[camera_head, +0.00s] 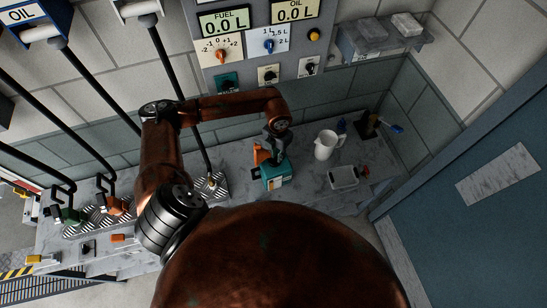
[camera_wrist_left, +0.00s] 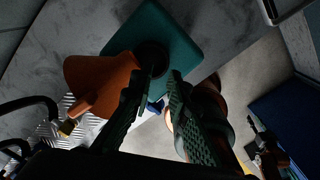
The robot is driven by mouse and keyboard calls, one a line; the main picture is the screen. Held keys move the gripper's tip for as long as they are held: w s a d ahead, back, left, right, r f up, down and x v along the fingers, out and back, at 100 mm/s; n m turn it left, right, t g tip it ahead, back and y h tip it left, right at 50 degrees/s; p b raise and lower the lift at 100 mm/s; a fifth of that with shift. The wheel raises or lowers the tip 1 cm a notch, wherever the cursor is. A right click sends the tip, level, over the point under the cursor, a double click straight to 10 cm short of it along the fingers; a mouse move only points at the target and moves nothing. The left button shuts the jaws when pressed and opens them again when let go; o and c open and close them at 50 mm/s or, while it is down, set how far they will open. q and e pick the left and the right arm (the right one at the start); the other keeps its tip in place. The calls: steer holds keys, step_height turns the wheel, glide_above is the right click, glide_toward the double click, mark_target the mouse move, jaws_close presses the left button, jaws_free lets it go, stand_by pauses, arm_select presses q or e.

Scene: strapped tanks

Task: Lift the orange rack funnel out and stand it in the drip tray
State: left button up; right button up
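The orange funnel (camera_head: 261,155) is beside a teal block-like holder (camera_head: 277,178) on the counter. In the left wrist view the funnel (camera_wrist_left: 98,80) has its wide part at the left of the teal holder (camera_wrist_left: 172,38) and overlaps its edge, near a dark round opening. My left gripper (camera_head: 274,143) is above the holder, close to the funnel. Its two fingers (camera_wrist_left: 160,88) are apart with nothing clearly held between them. A shallow pale tray (camera_head: 344,178), seemingly the drip tray, lies on the counter to the right. My right gripper is not seen.
A white jug (camera_head: 325,145) stands between the holder and the back right corner. A dark container with a blue-handled tool (camera_head: 396,128) is farther right. A shelf with bins (camera_head: 375,38) is above.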

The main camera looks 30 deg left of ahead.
arm_select(q)
steer(key=shift+o, duration=0.8)
steer(key=shift+w, duration=0.1)
steer(key=shift+o, duration=0.7)
steer(key=shift+w+f, duration=0.1)
steer(key=shift+o, duration=1)
steer(key=o, duration=1.8)
steer(key=shift+c, duration=0.2)
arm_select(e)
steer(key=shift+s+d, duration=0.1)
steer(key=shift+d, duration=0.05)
